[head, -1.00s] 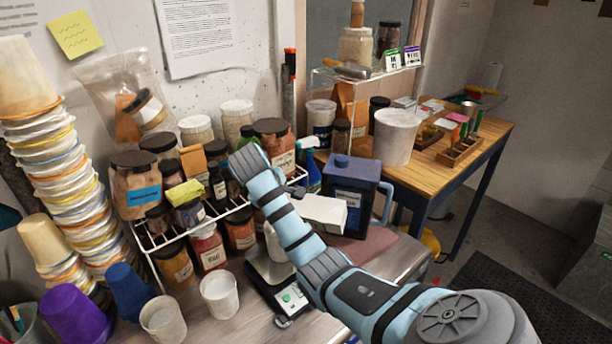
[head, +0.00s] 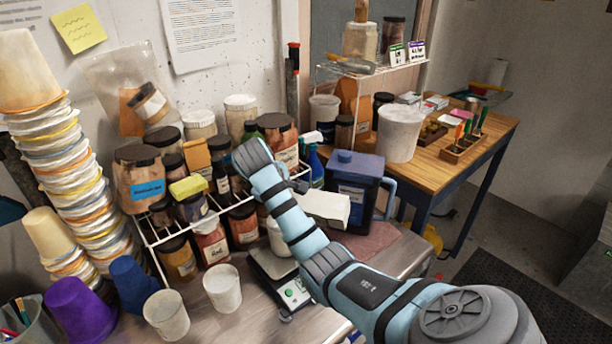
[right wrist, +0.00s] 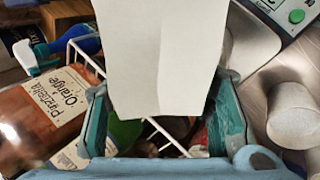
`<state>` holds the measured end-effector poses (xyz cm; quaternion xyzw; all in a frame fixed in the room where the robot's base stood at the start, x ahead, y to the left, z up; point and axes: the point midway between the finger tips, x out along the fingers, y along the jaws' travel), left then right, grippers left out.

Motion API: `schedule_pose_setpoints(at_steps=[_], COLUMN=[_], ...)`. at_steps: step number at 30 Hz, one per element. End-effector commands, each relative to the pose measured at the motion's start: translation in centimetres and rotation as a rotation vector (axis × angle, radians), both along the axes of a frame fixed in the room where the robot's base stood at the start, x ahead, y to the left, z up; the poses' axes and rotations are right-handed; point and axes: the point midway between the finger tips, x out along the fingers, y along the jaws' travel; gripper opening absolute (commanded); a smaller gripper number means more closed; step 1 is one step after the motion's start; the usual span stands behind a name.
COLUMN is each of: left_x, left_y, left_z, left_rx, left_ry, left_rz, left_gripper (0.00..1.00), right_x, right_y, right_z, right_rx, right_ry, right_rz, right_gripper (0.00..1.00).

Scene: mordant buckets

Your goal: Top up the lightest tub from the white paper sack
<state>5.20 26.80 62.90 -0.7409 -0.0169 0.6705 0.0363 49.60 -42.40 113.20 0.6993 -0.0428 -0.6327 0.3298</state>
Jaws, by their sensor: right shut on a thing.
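The white paper sack (head: 325,207) is in my right gripper (head: 302,187), held above the scale area. In the right wrist view the sack (right wrist: 160,50) fills the space between the teal fingers (right wrist: 163,120). One white tub (head: 278,238) stands on the scale (head: 290,290), partly hidden by my right arm. Two more white tubs, one (head: 222,288) and another (head: 166,316), stand on the bench left of the scale. Their contents and the scale reading are too small to tell. The sack's mouth is not clearly visible. My left gripper is out of view.
A wire rack (head: 165,238) of jars stands behind the tubs. A dark blue jug (head: 355,190) and a spray bottle (head: 314,160) are close to the sack. Stacked tubs (head: 70,150) and purple (head: 78,312) and blue (head: 132,284) cups crowd the left side.

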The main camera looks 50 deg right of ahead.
Motion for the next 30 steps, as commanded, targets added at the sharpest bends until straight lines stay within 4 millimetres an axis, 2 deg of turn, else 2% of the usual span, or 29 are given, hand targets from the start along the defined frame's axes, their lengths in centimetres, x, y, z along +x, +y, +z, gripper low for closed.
schedule_pose_setpoints(at_steps=[30], left_x=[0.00], left_y=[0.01], left_z=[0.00], left_rx=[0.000], left_ry=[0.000], left_rz=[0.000], left_gripper=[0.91], right_x=[0.22], right_y=[0.08], right_z=[0.03], right_rx=[-0.019], right_ry=[0.040], right_rz=[-0.001], right_gripper=[0.00])
